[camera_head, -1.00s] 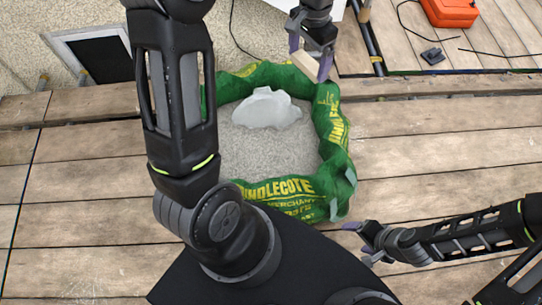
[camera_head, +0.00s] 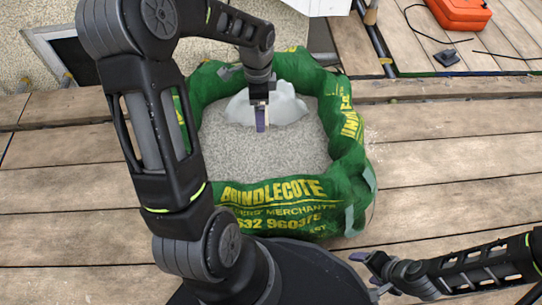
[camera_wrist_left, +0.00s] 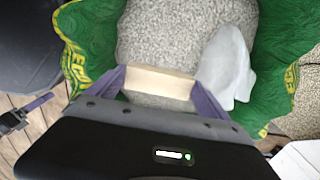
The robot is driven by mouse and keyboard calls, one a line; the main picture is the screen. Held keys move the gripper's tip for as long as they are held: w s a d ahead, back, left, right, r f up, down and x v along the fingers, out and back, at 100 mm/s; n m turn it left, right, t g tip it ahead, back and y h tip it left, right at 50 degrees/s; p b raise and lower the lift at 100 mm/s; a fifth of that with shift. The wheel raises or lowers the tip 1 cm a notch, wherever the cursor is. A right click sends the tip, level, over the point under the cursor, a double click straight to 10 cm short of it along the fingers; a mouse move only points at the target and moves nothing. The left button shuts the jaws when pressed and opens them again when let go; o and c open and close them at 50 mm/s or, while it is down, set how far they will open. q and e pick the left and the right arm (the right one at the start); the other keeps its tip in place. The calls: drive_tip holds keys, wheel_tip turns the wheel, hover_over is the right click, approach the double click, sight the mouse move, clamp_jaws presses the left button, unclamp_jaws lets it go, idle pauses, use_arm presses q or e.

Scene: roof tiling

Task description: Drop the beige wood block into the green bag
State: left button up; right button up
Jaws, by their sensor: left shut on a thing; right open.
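The green bag (camera_head: 345,175) lies open on the planks, its thick lettered rim around a bed of grey gravel. My left gripper (camera_head: 261,117) is over the inside of the bag, towards its far side. In the left wrist view it (camera_wrist_left: 160,88) is shut on the beige wood block (camera_wrist_left: 158,82), held crosswise between the purple fingers above the gravel. I cannot make out the block in the head view. My right gripper (camera_head: 368,272) is open and empty, low at the right, outside the bag's near right side.
A whitish translucent lump (camera_head: 285,103) lies on the gravel at the bag's far side, close to my left gripper. An orange case (camera_head: 460,13) and cables lie at the top right. The wooden planks (camera_head: 450,190) right of the bag are clear.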

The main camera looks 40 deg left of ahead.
use_arm(q)
drive_tip(key=shift+f, duration=0.15)
wheel_tip(320, 180, down, 6)
drive_tip(key=b, duration=0.5)
idle(0.3)
drive_tip(key=o, duration=1.1)
drive_tip(key=shift+r, duration=0.25)
